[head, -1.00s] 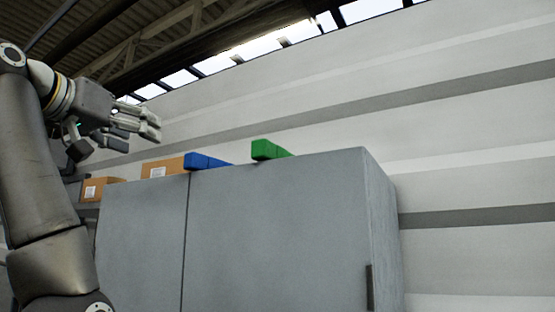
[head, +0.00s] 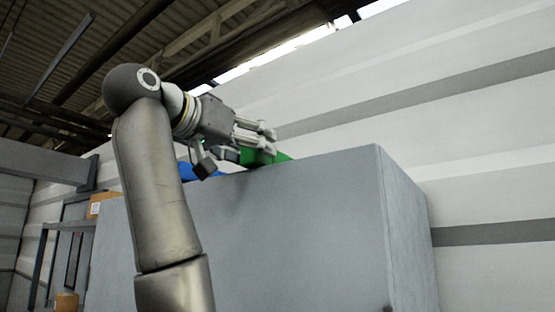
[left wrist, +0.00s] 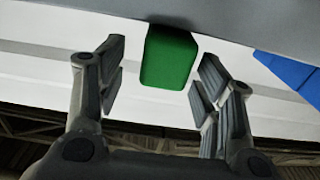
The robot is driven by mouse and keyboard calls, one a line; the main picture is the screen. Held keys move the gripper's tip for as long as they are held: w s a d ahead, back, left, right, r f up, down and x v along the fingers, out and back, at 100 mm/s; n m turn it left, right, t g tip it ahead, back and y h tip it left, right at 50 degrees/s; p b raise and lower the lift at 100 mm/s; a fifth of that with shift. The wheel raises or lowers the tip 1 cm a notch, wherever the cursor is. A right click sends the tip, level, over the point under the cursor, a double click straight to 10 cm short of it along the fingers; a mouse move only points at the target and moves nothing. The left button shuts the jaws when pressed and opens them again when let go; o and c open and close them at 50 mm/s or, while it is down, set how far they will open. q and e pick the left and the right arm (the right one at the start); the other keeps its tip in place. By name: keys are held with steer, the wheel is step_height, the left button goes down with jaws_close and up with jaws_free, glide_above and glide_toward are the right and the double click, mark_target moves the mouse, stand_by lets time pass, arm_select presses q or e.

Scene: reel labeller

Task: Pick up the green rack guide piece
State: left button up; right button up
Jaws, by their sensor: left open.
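The green rack guide piece (head: 262,157) lies on top of the grey cabinet (head: 300,225), its near end at the front edge. My left gripper (head: 268,134) is at the cabinet's top, overlapping the green piece in the head view and hiding part of it. In the left wrist view the green piece (left wrist: 169,57) appears between the two open fingers of my left gripper (left wrist: 160,80), with a gap on each side. The fingers do not visibly touch it. My right gripper is not in view.
A blue piece (head: 186,171) lies on the cabinet top to the left, partly behind my arm; it also shows in the left wrist view (left wrist: 290,75). A cardboard box (head: 101,203) is further left. A striped wall stands behind the cabinet.

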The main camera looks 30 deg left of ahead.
arm_select(q)
steer(key=shift+w+r, duration=0.15)
steer(key=shift+w, duration=0.4)
steer(key=shift+w+p, duration=0.35)
steer(key=shift+p, duration=0.05)
steer(key=w+p, duration=0.3)
steer(key=w, duration=0.1)
steer(key=shift+d+r, duration=0.1)
steer(key=shift+r, duration=0.15)
steer(key=shift+w+p, duration=0.3)
steer(key=shift+w+f, duration=0.1)
steer(key=shift+w, duration=0.15)
steer(key=shift+w+f, duration=0.1)
steer(key=shift+c, duration=1)
steer(key=c, duration=1)
steer(key=shift+c, duration=0.2)
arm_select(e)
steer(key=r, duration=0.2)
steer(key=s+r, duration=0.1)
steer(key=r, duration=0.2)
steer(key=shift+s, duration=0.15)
